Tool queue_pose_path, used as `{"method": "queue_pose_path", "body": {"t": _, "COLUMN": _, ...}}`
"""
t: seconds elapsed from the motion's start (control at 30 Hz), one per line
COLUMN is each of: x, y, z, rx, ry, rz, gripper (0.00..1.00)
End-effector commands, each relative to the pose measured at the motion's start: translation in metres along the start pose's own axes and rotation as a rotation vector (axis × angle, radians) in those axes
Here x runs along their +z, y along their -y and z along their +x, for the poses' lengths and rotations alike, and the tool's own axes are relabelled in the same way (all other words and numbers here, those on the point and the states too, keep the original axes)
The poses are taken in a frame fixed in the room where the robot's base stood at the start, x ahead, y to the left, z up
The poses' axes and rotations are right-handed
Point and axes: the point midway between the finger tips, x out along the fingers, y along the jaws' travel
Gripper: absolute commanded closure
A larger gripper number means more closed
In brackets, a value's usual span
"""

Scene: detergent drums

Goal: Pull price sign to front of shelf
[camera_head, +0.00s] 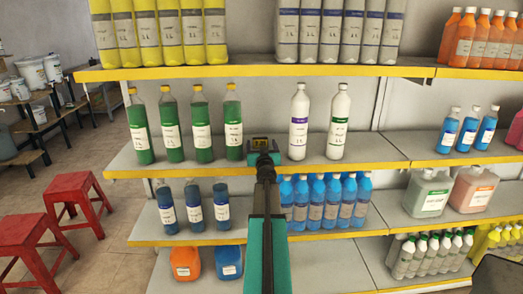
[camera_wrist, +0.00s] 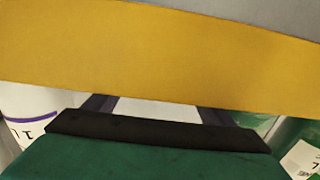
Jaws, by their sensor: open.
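My gripper (camera_head: 262,148) is at the middle shelf (camera_head: 370,148), in the gap between the green bottles (camera_head: 203,122) on its left and two white bottles (camera_head: 299,122) on its right. In the wrist view the dark fingers of my gripper (camera_wrist: 153,108) stand apart, with a pale patch between them. I cannot tell whether this patch is the price sign or background. A small yellowish patch shows at the gripper's end in the head view. No price sign can be clearly made out; the arm and gripper hide part of the gap.
A broad yellow band (camera_wrist: 150,50) crosses the wrist view, close to the camera. The upper shelf edge (camera_head: 250,71) runs above my gripper. Blue bottles (camera_head: 332,205) stand on the shelf below. Red stools (camera_head: 75,195) are on the floor at left.

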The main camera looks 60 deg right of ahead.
Motion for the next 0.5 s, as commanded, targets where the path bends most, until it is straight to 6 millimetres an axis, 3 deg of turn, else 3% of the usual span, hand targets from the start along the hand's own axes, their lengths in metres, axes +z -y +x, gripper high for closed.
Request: {"method": "queue_pose_path", "body": {"t": 0.5, "x": 0.0, "y": -0.001, "z": 0.042, "rx": 0.001, "ry": 0.0, "rz": 0.001, "gripper": 0.23}}
